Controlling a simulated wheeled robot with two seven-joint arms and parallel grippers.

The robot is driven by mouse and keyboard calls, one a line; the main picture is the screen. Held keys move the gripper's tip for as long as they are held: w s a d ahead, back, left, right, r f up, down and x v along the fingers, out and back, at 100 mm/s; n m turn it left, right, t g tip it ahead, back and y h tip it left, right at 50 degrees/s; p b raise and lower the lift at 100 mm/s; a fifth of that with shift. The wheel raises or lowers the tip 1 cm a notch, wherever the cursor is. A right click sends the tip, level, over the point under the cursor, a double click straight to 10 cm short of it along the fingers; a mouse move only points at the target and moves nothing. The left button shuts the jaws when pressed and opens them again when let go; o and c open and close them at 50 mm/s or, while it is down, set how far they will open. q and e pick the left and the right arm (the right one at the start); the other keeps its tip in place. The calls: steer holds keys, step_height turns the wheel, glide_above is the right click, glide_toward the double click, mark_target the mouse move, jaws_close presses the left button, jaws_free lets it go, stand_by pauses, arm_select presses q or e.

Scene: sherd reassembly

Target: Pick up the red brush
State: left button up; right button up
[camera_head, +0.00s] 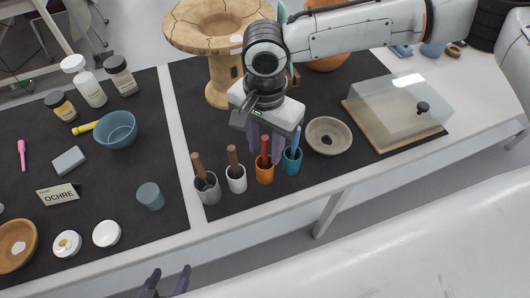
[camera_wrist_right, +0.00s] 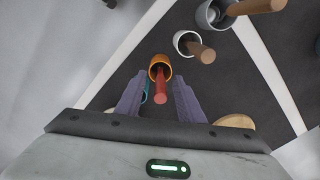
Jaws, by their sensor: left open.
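The red brush (camera_head: 265,146) stands handle up in an orange cup (camera_head: 264,175) near the table's front edge. In the right wrist view the red brush (camera_wrist_right: 161,84) rises from the orange cup (camera_wrist_right: 155,68) between my fingers. My right gripper (camera_head: 265,158) reaches down over the cup from above. Its purple fingers (camera_wrist_right: 158,82) are apart on either side of the brush handle, with gaps visible. My left gripper (camera_head: 169,276) shows only its fingertips at the bottom edge of the head view, spread and empty, well away from the cups.
A grey cup (camera_head: 208,190) and a white cup (camera_head: 236,181) with brown-handled brushes stand left of the orange cup. A teal cup (camera_head: 291,163) with a blue brush stands close on its right.

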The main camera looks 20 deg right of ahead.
steer(key=shift+f, duration=0.2)
jaws_close()
step_height(320, 180, up, 10)
steer(key=shift+r, duration=0.1)
stand_by(0.5)
